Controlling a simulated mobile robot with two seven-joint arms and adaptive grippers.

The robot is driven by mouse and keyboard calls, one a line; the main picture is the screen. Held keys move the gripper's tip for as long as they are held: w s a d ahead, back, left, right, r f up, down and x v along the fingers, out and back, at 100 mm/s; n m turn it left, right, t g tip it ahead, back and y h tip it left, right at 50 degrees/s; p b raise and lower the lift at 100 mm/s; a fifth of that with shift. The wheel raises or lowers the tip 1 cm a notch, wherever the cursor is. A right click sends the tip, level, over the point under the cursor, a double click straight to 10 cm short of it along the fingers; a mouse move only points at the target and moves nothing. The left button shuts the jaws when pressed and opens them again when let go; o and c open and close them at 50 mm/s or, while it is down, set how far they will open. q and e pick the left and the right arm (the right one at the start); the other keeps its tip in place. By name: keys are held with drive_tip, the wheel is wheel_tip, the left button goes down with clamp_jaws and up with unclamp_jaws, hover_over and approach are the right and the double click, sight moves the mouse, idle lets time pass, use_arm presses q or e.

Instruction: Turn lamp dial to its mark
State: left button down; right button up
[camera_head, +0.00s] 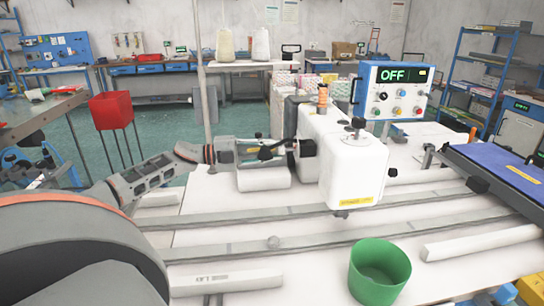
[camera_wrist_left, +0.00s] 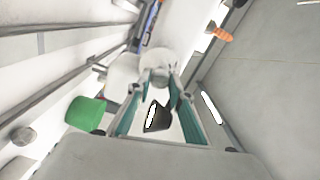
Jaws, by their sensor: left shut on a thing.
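The white sewing machine (camera_head: 350,160) stands on the white table. My left gripper (camera_head: 300,147) reaches in from the left and meets the machine's left side. In the left wrist view its two teal fingers (camera_wrist_left: 159,78) close around a pale round knob (camera_wrist_left: 157,72), which looks like the lamp dial. In the head view the knob is mostly hidden by the fingers. A black piece with a bright white strip (camera_wrist_left: 157,117) shows between the fingers; I cannot tell what it is. The dial's mark cannot be made out. My right gripper is not in view.
A control box (camera_head: 393,92) reading OFF stands behind the machine. A green cup (camera_head: 379,272) stands at the front, near long metal rails (camera_head: 230,247). An orange thread spool (camera_head: 323,96) sits on top. A blue panel (camera_head: 500,170) is at the right.

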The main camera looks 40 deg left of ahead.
use_arm(q)
drive_tip(key=shift+m+b, duration=0.3)
drive_tip(key=shift+m, duration=0.2)
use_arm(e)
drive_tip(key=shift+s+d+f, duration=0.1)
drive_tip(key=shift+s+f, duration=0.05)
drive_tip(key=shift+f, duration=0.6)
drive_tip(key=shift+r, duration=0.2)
use_arm(q)
drive_tip(key=c, duration=1.8)
unclamp_jaws()
drive_tip(key=shift+s+a+f, duration=0.1)
drive_tip(key=shift+s+a, duration=0.35)
drive_tip(key=shift+s, duration=0.15)
drive_tip(key=shift+v, duration=3)
